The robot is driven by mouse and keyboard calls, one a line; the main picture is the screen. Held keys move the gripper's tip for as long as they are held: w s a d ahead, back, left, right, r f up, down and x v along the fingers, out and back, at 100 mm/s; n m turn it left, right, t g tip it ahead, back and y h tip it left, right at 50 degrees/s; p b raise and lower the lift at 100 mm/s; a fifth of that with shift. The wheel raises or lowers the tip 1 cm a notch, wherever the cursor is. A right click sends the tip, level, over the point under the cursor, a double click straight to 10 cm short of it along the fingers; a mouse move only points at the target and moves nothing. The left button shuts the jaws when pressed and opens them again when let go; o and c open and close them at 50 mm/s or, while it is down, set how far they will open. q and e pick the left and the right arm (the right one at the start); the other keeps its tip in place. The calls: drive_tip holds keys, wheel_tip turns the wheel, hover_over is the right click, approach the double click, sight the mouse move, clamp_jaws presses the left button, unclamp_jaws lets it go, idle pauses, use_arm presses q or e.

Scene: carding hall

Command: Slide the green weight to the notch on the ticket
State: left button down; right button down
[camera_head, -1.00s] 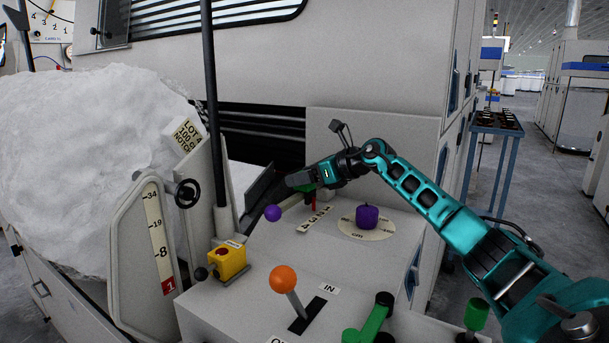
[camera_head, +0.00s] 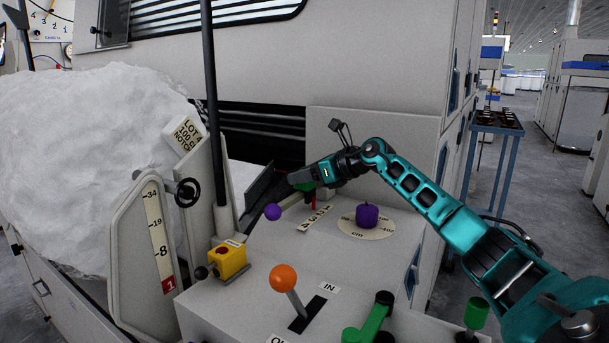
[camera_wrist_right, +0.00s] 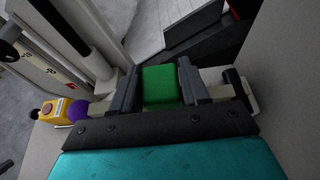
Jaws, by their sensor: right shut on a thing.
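The green weight (camera_wrist_right: 160,86) is a green block between the two dark fingers of my right gripper (camera_wrist_right: 158,92) in the right wrist view. The gripper is shut on it. In the head view my right gripper (camera_head: 292,180) hides most of the weight, and only a bit of green (camera_head: 305,187) shows below the fingers. The weight sits along a pale beam with a purple ball (camera_head: 273,212) at its near left end. The notches are too small or hidden to read. My left gripper is not in view.
A numbered strip (camera_head: 315,217) and a red post (camera_head: 314,201) stand by the beam. A purple knob (camera_head: 367,215) on a dial, an orange-topped lever (camera_head: 283,279), a yellow box with a red button (camera_head: 228,260) and a green crank (camera_head: 372,325) occupy the console.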

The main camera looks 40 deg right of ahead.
drive_tip(key=shift+d, duration=0.1)
drive_tip(key=shift+d+r, duration=0.15)
drive_tip(key=shift+d, duration=0.15)
drive_tip(key=shift+w+d+p, duration=0.25)
drive_tip(key=shift+d+p, duration=0.05)
drive_tip(key=shift+d, duration=0.45)
drive_tip(key=shift+w+d+p, duration=0.25)
drive_tip(key=shift+d, duration=0.6)
drive_tip(key=c, duration=0.9)
unclamp_jaws()
drive_tip(key=shift+c, duration=0.2)
drive_tip(key=shift+o, duration=1.4)
drive_tip(key=shift+d, duration=0.1)
